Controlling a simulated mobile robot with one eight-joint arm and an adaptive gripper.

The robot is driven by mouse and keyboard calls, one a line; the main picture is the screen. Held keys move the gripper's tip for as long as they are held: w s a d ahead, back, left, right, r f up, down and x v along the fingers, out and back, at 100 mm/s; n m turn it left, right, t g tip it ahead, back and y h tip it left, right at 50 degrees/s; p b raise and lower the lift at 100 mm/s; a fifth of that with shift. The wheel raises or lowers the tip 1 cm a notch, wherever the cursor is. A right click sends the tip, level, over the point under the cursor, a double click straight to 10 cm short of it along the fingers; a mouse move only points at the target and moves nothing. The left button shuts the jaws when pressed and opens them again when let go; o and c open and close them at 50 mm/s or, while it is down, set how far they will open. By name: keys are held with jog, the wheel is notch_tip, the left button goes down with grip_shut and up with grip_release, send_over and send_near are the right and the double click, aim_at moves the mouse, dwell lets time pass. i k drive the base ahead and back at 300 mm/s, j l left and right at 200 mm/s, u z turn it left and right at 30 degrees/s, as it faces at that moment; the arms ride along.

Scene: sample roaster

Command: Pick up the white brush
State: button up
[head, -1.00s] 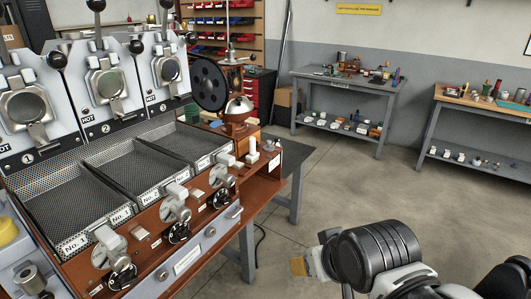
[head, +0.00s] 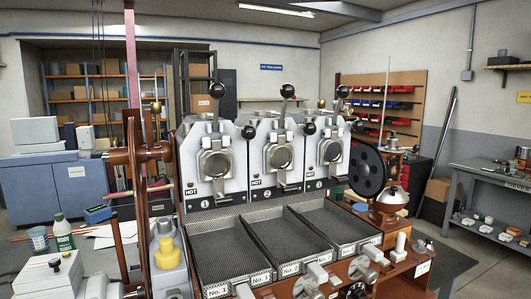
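I cannot make out a white brush for certain in the head view. A small white upright piece (head: 400,243) stands at the right end of the roaster's front ledge, but its shape is too small to name. My gripper is outside the current view, so its fingers and anything in them are hidden.
The sample roaster has several hot drum heads (head: 279,158) above mesh cooling trays (head: 233,250).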

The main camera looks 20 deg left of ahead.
aim_at(398, 254)
jog(key=i, duration=0.9)
jog(key=i+j+z, duration=0.1)
jog(key=i, duration=0.75)
